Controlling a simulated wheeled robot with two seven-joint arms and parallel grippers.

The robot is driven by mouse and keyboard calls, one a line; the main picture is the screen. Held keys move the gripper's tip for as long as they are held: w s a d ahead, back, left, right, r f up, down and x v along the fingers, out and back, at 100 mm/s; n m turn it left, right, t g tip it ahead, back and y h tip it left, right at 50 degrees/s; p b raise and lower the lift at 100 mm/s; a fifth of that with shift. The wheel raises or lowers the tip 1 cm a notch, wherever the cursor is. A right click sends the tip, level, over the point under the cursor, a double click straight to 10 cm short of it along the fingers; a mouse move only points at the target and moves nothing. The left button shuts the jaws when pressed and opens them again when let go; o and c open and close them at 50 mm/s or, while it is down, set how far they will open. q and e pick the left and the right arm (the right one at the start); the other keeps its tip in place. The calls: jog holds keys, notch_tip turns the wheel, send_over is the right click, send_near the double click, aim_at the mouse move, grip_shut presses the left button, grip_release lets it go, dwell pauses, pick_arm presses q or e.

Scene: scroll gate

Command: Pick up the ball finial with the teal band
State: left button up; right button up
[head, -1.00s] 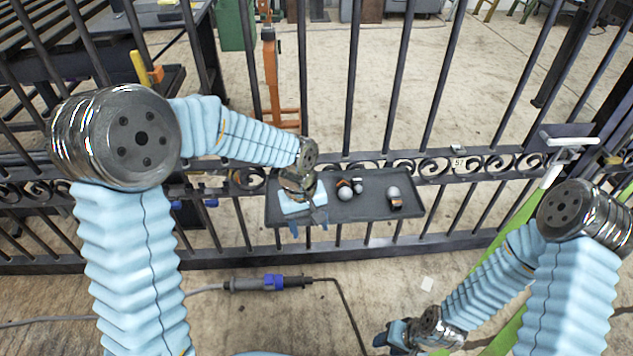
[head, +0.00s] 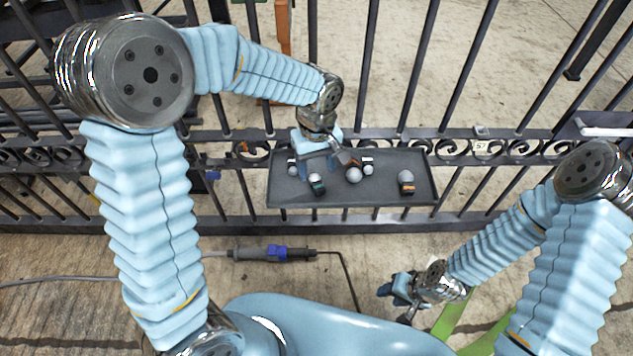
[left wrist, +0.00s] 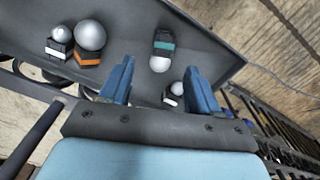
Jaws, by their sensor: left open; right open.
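The ball finial with the teal band (head: 317,184) lies on its side on the dark tray (head: 290,197), left of the tray's middle. In the left wrist view the teal-banded finial (left wrist: 161,48) lies beyond my fingertips, its pale ball toward me. My left gripper (head: 322,162) is open above the tray; in its wrist view nothing is gripped between the two blue fingers (left wrist: 160,85). A small white-banded finial (left wrist: 173,95) shows in the gap, near the right finger. My right gripper (head: 396,297) is open and empty, low in front of the gate, away from the tray.
An orange-banded finial (head: 353,174) and a small white-banded finial (head: 367,167) lie close together right of the teal one. Another orange-banded finial (head: 406,186) lies farther right. The scroll gate (head: 470,148) runs along the tray. Bare tray shows between the finials.

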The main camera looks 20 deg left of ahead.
aim_at(316, 181)
pick_arm(q)
notch_tip(316, 181, down, 4)
jog(key=shift+s+f, duration=0.15)
jog(key=shift+f, duration=0.1)
grip_shut()
jog(key=shift+r, duration=0.1)
